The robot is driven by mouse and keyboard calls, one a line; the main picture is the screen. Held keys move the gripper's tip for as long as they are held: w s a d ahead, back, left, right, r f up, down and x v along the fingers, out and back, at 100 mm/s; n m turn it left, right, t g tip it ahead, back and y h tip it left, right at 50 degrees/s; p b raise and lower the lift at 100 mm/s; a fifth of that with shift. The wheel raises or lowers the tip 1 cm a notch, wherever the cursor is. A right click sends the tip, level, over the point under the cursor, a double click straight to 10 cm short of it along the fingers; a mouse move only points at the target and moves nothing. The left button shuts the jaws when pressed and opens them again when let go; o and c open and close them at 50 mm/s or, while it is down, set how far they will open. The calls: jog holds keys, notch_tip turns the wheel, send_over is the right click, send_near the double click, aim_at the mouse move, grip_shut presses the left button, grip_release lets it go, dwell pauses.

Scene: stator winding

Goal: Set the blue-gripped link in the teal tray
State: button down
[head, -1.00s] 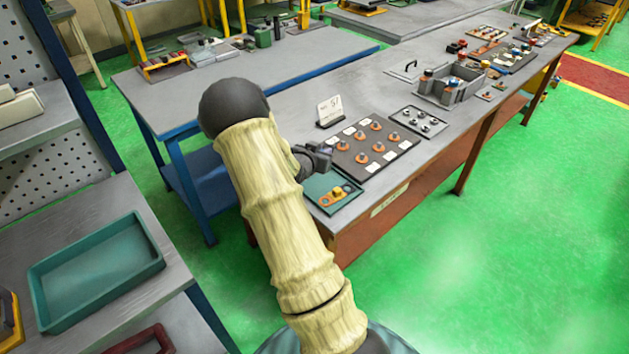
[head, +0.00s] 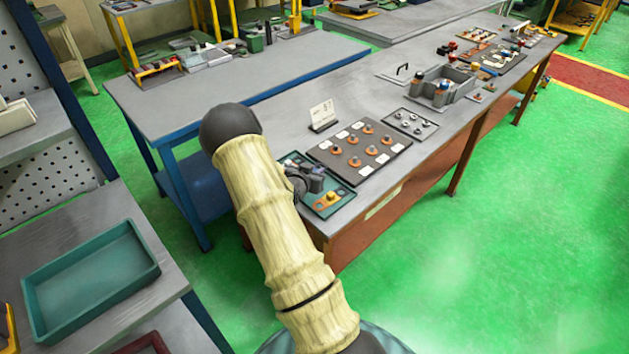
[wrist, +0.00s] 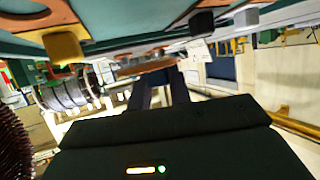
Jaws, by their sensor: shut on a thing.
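My gripper (head: 312,180) is at the near end of the long bench, over or just beside a small teal tray (head: 345,197). In the wrist view my gripper (wrist: 163,82) is shut on a coppery bar (wrist: 145,68), seen between the fingertips. It seems to be the link; its blue grip cannot be made out. The tray also shows along the top of the wrist view (wrist: 130,22), with a yellow block (wrist: 66,46) and dark blocks on it. In the head view an orange piece with a yellow block (head: 328,199) lies in it. Whether the bar touches the tray is unclear.
A dark board (head: 340,160) with orange pegs and white labels adjoins the tray. A sign card (head: 321,114) stands behind it. A grey bin (head: 465,85) sits farther along the bench. A large empty teal tray (head: 90,278) lies on the left table.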

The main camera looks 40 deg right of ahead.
jog(key=shift+f+p, duration=0.35)
jog(key=shift+f, duration=1.6)
jog(key=shift+f, duration=0.15)
jog(key=c, duration=1.3)
grip_release()
jog(key=shift+a+r, duration=0.15)
jog(key=shift+r, duration=0.05)
jog(key=b+v, duration=0.2)
jog(key=v, duration=0.9)
jog(key=shift+s+a+r+b, duration=0.25)
jog(key=shift+a+b, duration=0.05)
jog(key=shift+b, duration=0.05)
